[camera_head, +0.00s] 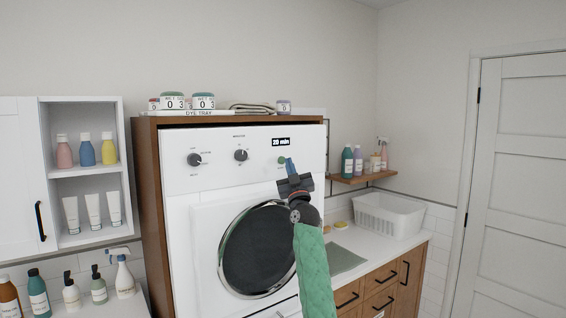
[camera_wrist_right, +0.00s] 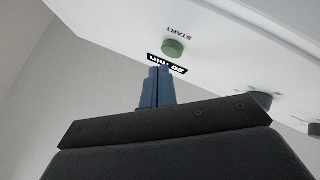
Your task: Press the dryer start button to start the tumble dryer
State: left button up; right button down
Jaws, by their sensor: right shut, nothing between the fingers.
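The white tumble dryer (camera_head: 205,180) stands in a wooden cabinet, its dark round door below the control panel. The green start button (camera_head: 282,160) is at the panel's right, under a black display reading "20 min". In the right wrist view the green button (camera_wrist_right: 172,47) shows beside the word START, just beyond the blue fingertips. My right gripper (camera_head: 290,163) is shut and empty, in front of the panel near the button. It also shows in the wrist view (camera_wrist_right: 159,72). A small gap seems to remain between fingertips and button. My left gripper is out of view.
Two dark knobs (camera_head: 241,155) sit left on the panel. A dye tray (camera_head: 190,112) with jars and a folded cloth is on top. A shelf with bottles (camera_head: 352,179) and a white basket (camera_head: 386,213) are to the right. An open cabinet (camera_head: 85,170) is left.

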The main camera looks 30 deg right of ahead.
jog(key=shift+w, duration=0.1)
jog(key=shift+w, duration=0.3)
jog(key=shift+w+a, duration=0.1)
jog(key=shift+w, duration=0.35)
dwell(0.8)
jog(key=shift+s, duration=0.95)
jog(key=s, duration=0.6)
jog(key=shift+d, duration=0.3)
dwell(0.8)
